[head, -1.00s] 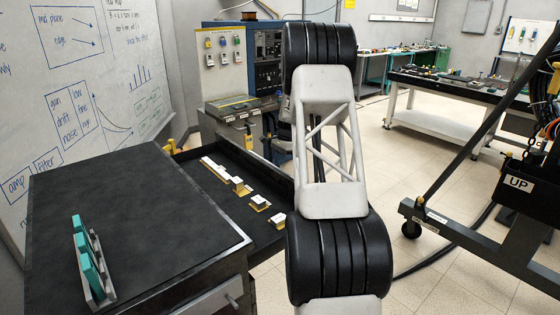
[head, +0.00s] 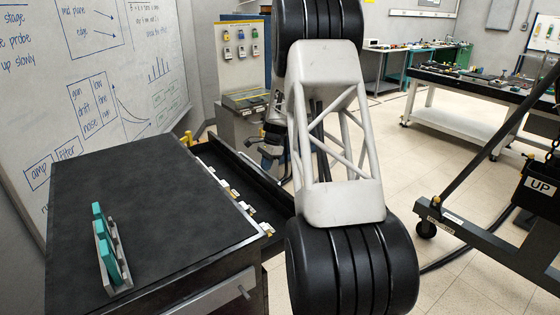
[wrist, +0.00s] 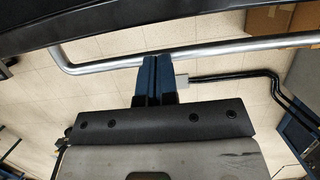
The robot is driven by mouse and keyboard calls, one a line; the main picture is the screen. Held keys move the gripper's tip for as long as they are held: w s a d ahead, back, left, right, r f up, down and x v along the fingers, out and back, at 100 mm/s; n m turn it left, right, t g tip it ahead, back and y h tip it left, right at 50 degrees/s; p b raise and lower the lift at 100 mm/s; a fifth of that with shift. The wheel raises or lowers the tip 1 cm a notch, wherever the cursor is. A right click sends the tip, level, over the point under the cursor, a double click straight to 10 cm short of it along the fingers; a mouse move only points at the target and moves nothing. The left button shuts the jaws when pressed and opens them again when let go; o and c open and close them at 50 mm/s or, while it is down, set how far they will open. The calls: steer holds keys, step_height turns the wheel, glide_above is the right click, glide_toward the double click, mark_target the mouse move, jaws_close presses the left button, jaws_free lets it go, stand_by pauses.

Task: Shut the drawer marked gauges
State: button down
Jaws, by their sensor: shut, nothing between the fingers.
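A drawer (head: 256,180) stands partly open on the right side of the dark-topped cabinet. White and yellow pieces lie inside it, partly hidden by the cabinet's edge. Any marking on the drawer is not visible. In the wrist view my gripper (wrist: 158,58) is shut and empty. Its dark blue fingertips are at the silver bar handle (wrist: 230,47), overlapping it in the picture; contact cannot be told for certain. The dark drawer front (wrist: 150,18) lies just beyond the bar. In the head view my arm hides the gripper fingers and the handle.
The black cabinet top (head: 170,190) holds a grey rack (head: 108,260) with teal pieces. Tiled floor lies open between.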

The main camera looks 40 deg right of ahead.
steer(key=a, duration=1.8)
steer(key=shift+a+f, duration=0.1)
steer(key=shift+f, duration=0.05)
steer(key=shift+d, duration=0.75)
steer(key=d+r, duration=0.1)
steer(key=d, duration=0.1)
steer(key=shift+d+r, duration=0.4)
steer(key=v, duration=0.9)
steer(key=shift+r, duration=0.15)
steer(key=shift+y, duration=0.5)
steer(key=shift+w+a+r, duration=0.1)
steer(key=shift+w+r, duration=0.15)
steer(key=shift+w, duration=0.45)
steer(key=shift+w+a+r, duration=0.1)
steer(key=shift+w+r, duration=0.1)
steer(key=shift+w, duration=0.5)
steer(key=shift+w+r, duration=0.25)
steer(key=shift+w, duration=0.45)
steer(key=shift+f, duration=0.1)
